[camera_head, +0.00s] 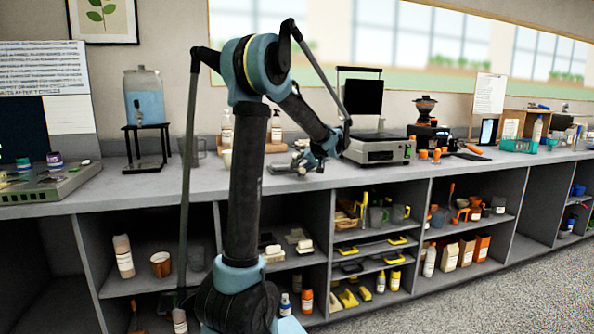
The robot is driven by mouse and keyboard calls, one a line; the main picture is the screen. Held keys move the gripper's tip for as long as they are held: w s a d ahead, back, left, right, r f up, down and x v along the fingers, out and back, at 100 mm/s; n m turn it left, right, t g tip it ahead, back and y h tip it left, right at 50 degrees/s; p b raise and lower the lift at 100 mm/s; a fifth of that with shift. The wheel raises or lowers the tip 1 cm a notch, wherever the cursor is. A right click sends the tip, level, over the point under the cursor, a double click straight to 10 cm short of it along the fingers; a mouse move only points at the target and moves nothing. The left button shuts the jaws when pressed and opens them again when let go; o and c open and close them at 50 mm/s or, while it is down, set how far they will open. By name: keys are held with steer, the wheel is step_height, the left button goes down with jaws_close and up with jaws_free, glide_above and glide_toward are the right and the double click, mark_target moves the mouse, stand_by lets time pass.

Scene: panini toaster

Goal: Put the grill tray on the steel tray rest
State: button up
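The panini toaster (378,151) stands on the counter right of my gripper, with its dark upper plate (363,97) raised. My gripper (310,161) is low over the counter, just left of the toaster. It is small here, and whether its fingers are apart or closed cannot be made out. A flat grey metal piece (284,169) shows at the counter just left of my gripper. I cannot tell whether it is the grill tray or the steel tray rest, or whether my gripper touches it. I cannot pick out the other one for certain.
A water dispenser (144,96) stands on a black stand at left. Bottles (276,127) stand on a wooden tray behind my arm. An orange-and-black grinder (427,120) and orange cups are right of the toaster. Open shelves below hold several items. The counter's front edge is close.

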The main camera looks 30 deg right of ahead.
steer(key=v, duration=1.2)
steer(key=s+a+f+n+g, duration=0.1)
steer(key=a+f+g, duration=0.25)
steer(key=a, duration=1.25)
steer(key=a+f+n+g, duration=0.15)
steer(key=a+f, duration=0.25)
steer(key=a, duration=1.2)
steer(key=s+a+f+n+g, duration=0.2)
steer(key=s+a+f, duration=0.6)
steer(key=a, duration=0.4)
steer(key=s+a+f+n+g+h, duration=0.1)
steer(key=s+a+f+h, duration=0.2)
steer(key=s+f, duration=0.7)
steer(key=s+a, duration=0.1)
steer(key=s, duration=0.2)
steer(key=shift+a, duration=0.15)
